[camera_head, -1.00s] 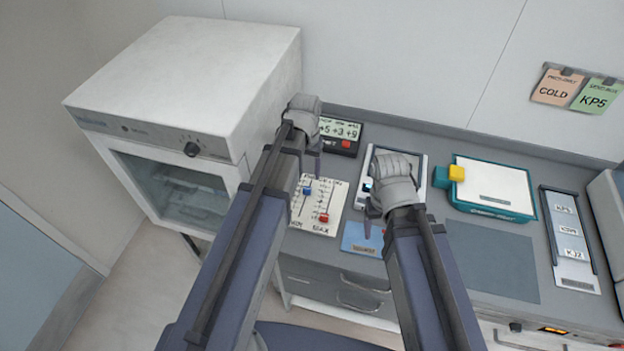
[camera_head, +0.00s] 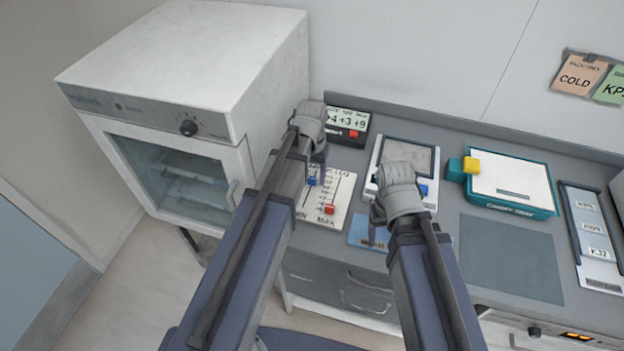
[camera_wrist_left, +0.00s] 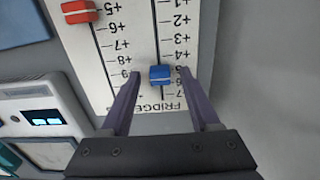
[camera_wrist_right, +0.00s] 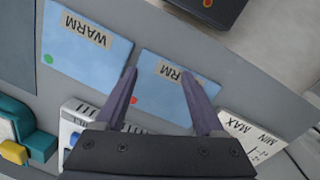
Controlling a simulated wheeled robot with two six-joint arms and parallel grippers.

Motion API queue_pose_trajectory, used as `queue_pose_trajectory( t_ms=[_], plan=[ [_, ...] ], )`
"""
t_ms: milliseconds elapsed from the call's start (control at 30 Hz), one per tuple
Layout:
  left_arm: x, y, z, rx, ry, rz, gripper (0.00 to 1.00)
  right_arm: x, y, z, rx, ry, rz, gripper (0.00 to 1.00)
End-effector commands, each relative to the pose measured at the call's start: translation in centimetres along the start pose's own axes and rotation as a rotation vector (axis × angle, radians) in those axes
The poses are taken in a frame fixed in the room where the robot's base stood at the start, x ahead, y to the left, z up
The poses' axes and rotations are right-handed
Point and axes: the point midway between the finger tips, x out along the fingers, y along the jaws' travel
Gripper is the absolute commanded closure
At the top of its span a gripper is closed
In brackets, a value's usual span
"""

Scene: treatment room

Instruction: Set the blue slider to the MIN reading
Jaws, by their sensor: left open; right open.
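The blue slider (camera_head: 312,181) sits on the white slider panel (camera_head: 343,190), toward its far end. The red slider (camera_head: 330,210) is in the neighbouring column. Lettering at the panel's near edge is partly hidden; the right wrist view shows MIN and MAX on the panel (camera_wrist_right: 250,135). My right gripper (camera_wrist_right: 159,73) is open and empty.
A display box with a red button (camera_head: 353,134) stands behind the panel. A device with a grey screen (camera_head: 410,156) and a teal-edged tray (camera_head: 512,208) are to the right. A white glass-doored cabinet (camera_head: 215,130) stands close on the left.

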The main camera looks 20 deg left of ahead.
Motion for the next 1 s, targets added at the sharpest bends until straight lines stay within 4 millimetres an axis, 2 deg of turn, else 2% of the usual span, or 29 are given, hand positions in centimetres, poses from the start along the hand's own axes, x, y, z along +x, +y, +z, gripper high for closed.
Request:
queue_pose_trajectory(
  t_ms=[200, 733, 1000],
  plan=[
    [-0.08, 0.0, 0.0, 0.0, 0.0, 0.0, 0.4, -0.08, 0.01, 0.01, 0.0, 0.0, 0.0, 0.29],
    [-0.07, 0.0, 0.0, 0.0, 0.0, 0.0, 0.99, -0.07, 0.01, 0.0, 0.0, 0.0, 0.0, 0.29],
    [-0.07, 0.0, 0.0, 0.0, 0.0, 0.0, 1.0, -0.07, 0.01, 0.0, 0.0, 0.0, 0.0, 0.29]
  ],
)
